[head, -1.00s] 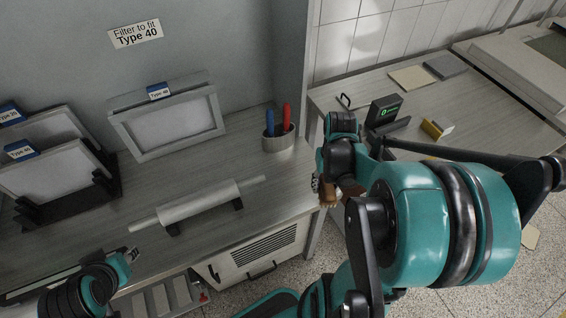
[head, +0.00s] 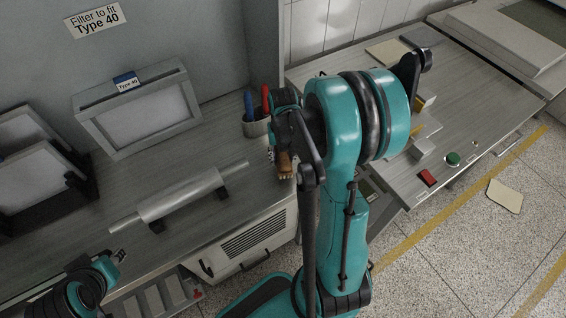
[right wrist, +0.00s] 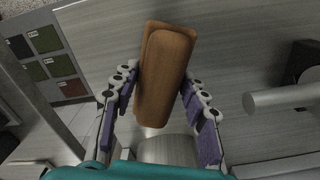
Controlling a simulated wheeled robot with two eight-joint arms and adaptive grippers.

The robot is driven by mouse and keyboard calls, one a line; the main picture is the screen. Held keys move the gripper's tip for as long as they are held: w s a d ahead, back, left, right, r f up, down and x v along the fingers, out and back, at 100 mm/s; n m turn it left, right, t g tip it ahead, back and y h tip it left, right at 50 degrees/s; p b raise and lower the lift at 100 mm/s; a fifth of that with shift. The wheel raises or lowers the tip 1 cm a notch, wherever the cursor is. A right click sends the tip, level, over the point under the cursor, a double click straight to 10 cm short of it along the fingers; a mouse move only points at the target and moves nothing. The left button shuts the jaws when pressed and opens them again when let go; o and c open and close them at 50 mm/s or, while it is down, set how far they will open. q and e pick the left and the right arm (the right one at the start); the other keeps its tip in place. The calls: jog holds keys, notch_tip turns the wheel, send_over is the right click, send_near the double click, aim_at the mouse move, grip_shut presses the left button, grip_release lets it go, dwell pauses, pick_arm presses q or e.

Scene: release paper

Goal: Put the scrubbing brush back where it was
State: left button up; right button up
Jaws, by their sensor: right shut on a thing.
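The scrubbing brush, with a brown wooden body and pale bristles (head: 286,168), hangs from my right gripper (head: 280,156) over the right end of the left bench (head: 235,205), just in front of the pen cup (head: 257,127). In the right wrist view the brush's brown body (right wrist: 165,72) is between the fingers of my right gripper (right wrist: 164,100), which is shut on it. My right forearm hides part of that gripper in the head view. My left gripper (head: 118,257) is low at the left, near the bench's front edge; its jaw state is unclear.
A white roller on dark supports (head: 178,194) lies left of the brush. A framed filter (head: 140,108) stands behind it, with more filters in a black rack (head: 40,185) at far left. The cup holds blue and red pens. A second bench (head: 480,105) stands at right.

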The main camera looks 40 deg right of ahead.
notch_tip(320, 180, down, 3)
jog(key=shift+r+b, duration=0.15)
jog(key=shift+b, duration=0.15)
jog(key=o, duration=1.2)
